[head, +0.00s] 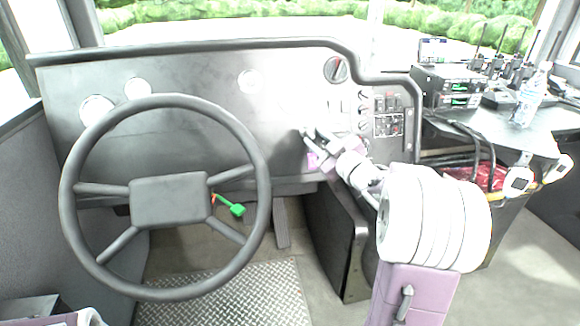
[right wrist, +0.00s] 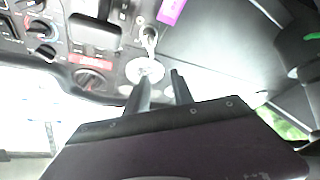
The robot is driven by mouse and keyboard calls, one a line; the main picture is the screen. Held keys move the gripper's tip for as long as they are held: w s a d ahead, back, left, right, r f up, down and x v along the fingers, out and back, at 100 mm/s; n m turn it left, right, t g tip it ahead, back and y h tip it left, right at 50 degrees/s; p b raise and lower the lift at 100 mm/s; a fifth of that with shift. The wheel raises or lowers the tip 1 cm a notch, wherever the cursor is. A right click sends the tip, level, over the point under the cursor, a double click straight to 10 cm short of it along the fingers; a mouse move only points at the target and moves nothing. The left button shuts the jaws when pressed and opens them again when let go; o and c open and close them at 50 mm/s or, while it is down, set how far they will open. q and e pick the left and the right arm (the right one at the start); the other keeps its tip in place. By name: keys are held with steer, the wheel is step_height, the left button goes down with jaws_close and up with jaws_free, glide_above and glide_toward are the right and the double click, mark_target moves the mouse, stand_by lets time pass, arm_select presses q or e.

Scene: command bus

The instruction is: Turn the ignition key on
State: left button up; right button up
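The ignition switch, a round silver plate (right wrist: 144,70), shows in the right wrist view, just beyond my right fingertips. A pale key ring or chain (right wrist: 151,42) runs from it to a purple tag (right wrist: 171,11). The key itself is small and blurred, so its turn position cannot be told. My right gripper (right wrist: 161,74) has its two dark fingers apart, with a visible gap between them. One fingertip overlaps the plate's edge; contact cannot be told. In the head view my right gripper (head: 311,133) is at the dashboard's right part and hides the switch. My left gripper is not in view.
The steering wheel (head: 168,200) stands left of my right gripper. A green-ended piece (head: 236,209) shows behind its rim. A rotary knob (head: 335,69) and a switch panel (head: 388,115) are close by. Radios (head: 448,86) and a bottle (head: 529,100) stand on the right-hand shelf.

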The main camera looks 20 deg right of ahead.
mark_target(311, 135)
steer(key=shift+h, duration=0.3)
steer(key=w, duration=0.2)
steer(key=w+d+f+p, duration=0.1)
steer(key=w, duration=0.1)
steer(key=w+d+f+p, duration=0.1)
steer(key=w, duration=0.2)
steer(key=shift+f, duration=0.2)
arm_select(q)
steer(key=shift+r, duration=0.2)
arm_select(e)
steer(key=shift+w+r+m, duration=0.1)
steer(key=shift+w+m, duration=0.2)
steer(key=shift+w, duration=0.3)
jaws_close()
